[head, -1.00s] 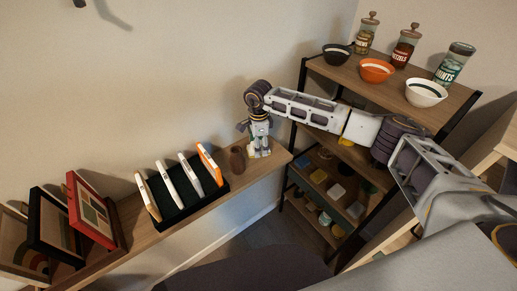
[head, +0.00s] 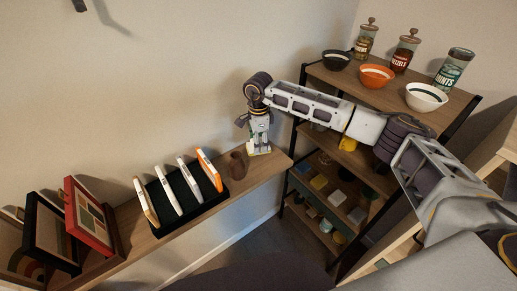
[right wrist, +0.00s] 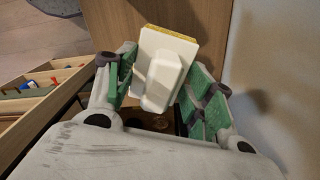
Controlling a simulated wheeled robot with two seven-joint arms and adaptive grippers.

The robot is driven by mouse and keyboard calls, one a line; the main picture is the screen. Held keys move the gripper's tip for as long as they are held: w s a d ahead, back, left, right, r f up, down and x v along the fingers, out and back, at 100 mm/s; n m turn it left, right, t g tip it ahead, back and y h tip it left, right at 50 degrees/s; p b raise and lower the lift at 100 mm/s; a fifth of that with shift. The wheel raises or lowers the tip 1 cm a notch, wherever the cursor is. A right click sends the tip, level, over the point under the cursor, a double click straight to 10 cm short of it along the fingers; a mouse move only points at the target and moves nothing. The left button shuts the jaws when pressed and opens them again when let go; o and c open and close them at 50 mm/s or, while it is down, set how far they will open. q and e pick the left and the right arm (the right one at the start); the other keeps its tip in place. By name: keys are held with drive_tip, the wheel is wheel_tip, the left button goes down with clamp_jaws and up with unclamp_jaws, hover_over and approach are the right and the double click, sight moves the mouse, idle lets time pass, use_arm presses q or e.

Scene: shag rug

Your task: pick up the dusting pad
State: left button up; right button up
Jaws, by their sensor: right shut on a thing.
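The dusting pad shows in the right wrist view (right wrist: 163,68) as a white block with a raised white grip and a yellow layer along its far edge. My right gripper (right wrist: 163,88) is shut on it, with green-padded fingers on both sides of the white grip. In the head view my right gripper (head: 258,138) points down at the right end of the wooden wall ledge (head: 268,168). A small pale and yellow part of the pad (head: 262,151) shows below the fingers. I cannot tell whether it touches the ledge. My left gripper is not in view.
A brown vase (head: 237,164) stands close left of the gripper. Farther left are a dark rack (head: 210,197) with upright white and orange items and picture frames (head: 92,220). A shelf unit (head: 420,116) with bowls and jars stands to the right, under my arm.

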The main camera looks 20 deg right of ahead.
wheel_tip(320, 180, up, 5)
drive_tip(key=shift+f+b, duration=0.15)
drive_tip(key=shift+b, duration=0.15)
drive_tip(key=shift+r, duration=0.55)
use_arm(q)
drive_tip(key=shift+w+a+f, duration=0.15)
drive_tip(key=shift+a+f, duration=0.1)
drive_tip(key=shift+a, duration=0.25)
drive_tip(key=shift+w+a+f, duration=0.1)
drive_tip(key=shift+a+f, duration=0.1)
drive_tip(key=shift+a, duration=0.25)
